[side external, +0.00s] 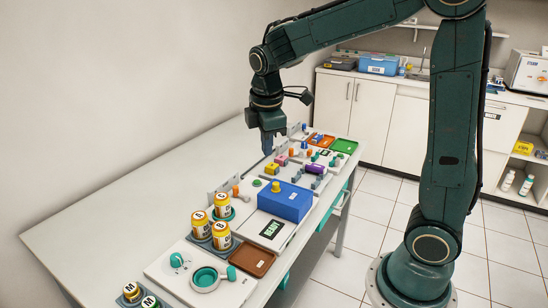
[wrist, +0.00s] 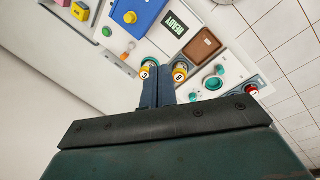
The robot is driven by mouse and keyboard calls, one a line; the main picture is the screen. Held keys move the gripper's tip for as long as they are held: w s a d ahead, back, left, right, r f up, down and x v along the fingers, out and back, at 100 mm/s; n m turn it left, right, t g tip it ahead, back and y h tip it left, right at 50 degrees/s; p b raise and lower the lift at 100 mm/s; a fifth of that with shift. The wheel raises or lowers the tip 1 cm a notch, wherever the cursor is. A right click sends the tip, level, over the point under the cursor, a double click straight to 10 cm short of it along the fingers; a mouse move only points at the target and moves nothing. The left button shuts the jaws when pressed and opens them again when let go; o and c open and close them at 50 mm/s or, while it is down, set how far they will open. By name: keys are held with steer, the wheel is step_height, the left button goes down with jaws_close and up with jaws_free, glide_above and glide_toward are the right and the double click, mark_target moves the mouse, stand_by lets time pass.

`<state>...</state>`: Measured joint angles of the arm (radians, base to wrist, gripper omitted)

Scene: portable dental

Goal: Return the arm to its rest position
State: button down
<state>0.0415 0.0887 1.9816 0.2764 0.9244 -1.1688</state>
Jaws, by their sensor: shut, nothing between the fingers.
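My arm is dark green and reaches over the long white table (side external: 110,220) from the right in the side external view. My gripper (side external: 267,152) points down above the table, near the row of small coloured blocks, and holds nothing. In the wrist view my gripper (wrist: 158,80) has its two fingers together, with the table surface beyond them. Their tips overlap the yellow jars in that picture, and I cannot tell the distance there. No rest position marker is visible.
A blue box (side external: 286,202) with a yellow knob stands mid-table beside the READY display (side external: 271,230). Yellow jars (side external: 221,236), a brown tray (side external: 252,260) and a teal-ringed device (side external: 205,278) stand nearer the camera. Coloured trays (side external: 344,146) lie at the far end. The table's left side is clear.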

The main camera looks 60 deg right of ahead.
steer(key=s+a+r+m+t+y, duration=0.1)
steer(key=s+a+r+m+t, duration=0.1)
steer(key=s+m, duration=0.3)
steer(key=s+a+r+m+t+y, duration=0.1)
steer(key=s+a+m, duration=0.3)
steer(key=s, duration=1)
steer(key=shift+s+a+r+m+t, duration=0.15)
steer(key=shift+a+r+m+t, duration=0.1)
steer(key=shift+r+m+t, duration=0.35)
